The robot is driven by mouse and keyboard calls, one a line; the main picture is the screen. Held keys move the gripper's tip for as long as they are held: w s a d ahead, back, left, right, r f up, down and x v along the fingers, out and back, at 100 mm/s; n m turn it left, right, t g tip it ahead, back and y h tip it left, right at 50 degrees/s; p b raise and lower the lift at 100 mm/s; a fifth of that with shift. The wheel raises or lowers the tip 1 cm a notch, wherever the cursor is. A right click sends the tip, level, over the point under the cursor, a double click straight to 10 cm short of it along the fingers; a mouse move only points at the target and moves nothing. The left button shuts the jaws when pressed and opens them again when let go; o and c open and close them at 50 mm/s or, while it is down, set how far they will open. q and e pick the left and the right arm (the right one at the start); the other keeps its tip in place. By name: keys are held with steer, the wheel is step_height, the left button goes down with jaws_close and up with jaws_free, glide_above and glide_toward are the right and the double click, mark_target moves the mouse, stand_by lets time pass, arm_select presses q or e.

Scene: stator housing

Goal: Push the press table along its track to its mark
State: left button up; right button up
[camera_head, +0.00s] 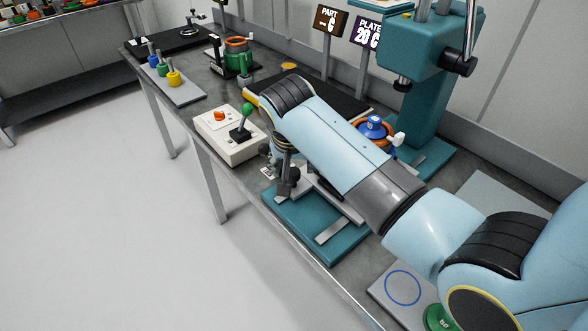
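The teal press (420,100) stands at the back right of the bench, its ram above a teal base (310,235). Grey track parts (345,205) show on the base below my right forearm. The press table itself is mostly hidden behind the forearm. An orange ring with a blue part (374,127) inside shows just beyond the forearm, with a white knob (398,139) beside it. My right gripper (285,188) points down at the left end of the base, close to the track; whether it touches anything is unclear. Its finger opening cannot be made out. My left gripper is out of view.
A white control box (230,133) with a green-knobbed lever and orange button stands left of the gripper. A black plate lies behind my forearm. A tray of coloured pegs (170,85) is further left. A grey plate with a blue circle (403,288) lies at the front right.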

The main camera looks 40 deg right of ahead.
mark_target(293, 172)
steer(key=shift+x, duration=1.9)
jaws_close()
